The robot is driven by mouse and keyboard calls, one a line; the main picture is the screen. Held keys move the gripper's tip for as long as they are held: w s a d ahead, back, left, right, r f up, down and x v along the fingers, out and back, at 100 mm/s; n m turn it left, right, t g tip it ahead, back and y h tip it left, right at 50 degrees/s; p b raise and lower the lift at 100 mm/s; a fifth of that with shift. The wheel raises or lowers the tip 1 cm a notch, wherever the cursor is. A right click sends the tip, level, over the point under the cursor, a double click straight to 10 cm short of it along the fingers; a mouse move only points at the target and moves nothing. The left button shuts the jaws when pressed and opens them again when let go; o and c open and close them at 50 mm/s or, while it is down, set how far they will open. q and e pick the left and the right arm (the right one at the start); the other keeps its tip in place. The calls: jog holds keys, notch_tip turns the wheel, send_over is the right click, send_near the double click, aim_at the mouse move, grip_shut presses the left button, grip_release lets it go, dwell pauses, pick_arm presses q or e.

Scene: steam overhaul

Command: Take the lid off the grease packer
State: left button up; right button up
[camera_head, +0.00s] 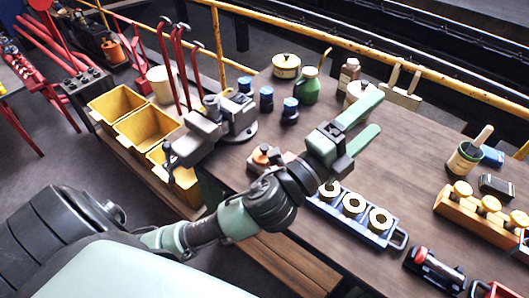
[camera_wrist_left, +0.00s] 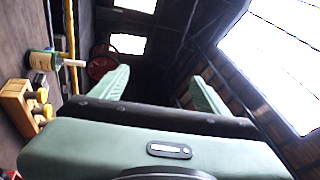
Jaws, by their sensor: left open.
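My left gripper (camera_head: 378,112) is open and empty, raised over the middle of the brown workbench (camera_head: 413,147). Its two green fingers point up and right in the head view, and they also show in the left wrist view (camera_wrist_left: 160,77) with nothing between them. I cannot tell for certain which container is the grease packer. A cream lidded pot (camera_head: 355,96) stands just beyond the fingertips, partly hidden by the upper finger. A low cream tin with a dark knob on its lid (camera_head: 286,66) stands farther back. My right gripper is not in view.
A green bottle (camera_head: 308,87), a brown-and-white bottle (camera_head: 348,74) and a vise (camera_head: 233,118) stand on the bench. A blue tray (camera_head: 374,230) lies in front. A brush pot (camera_head: 463,161) and wooden rack (camera_head: 478,218) are right. A yellow rail (camera_head: 440,82) runs behind.

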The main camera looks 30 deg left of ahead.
pick_arm(q)
jog(key=s+d+r+m+g+h, duration=0.2)
jog(key=s+d+m+g+h, duration=0.15)
jog(key=d+m+h, duration=0.45)
jog(key=s+d+r+m+g+h, duration=0.3)
jog(key=m+g+h, duration=0.2)
jog(key=m, duration=0.6)
jog(key=s+d+f+m+g, duration=0.4)
jog(key=m+g, duration=0.3)
jog(key=m, duration=0.2)
jog(key=m+g+y, duration=0.1)
jog(key=m+y, duration=1.3)
jog(key=y, duration=0.9)
send_over(265, 148)
jog(key=s+d, duration=0.2)
notch_tip(265, 148, down, 18)
jog(key=f, duration=0.1)
jog(key=p+x, duration=0.1)
jog(key=x, duration=0.1)
jog(key=p+x, duration=0.2)
jog(key=x, duration=0.1)
jog(key=shift+a+f, duration=0.3)
jog(key=shift+a, duration=0.1)
jog(key=shift+w+a+f, duration=0.1)
jog(key=shift+w+f, duration=0.1)
jog(key=shift+f, duration=0.4)
jog(key=c, duration=1.1)
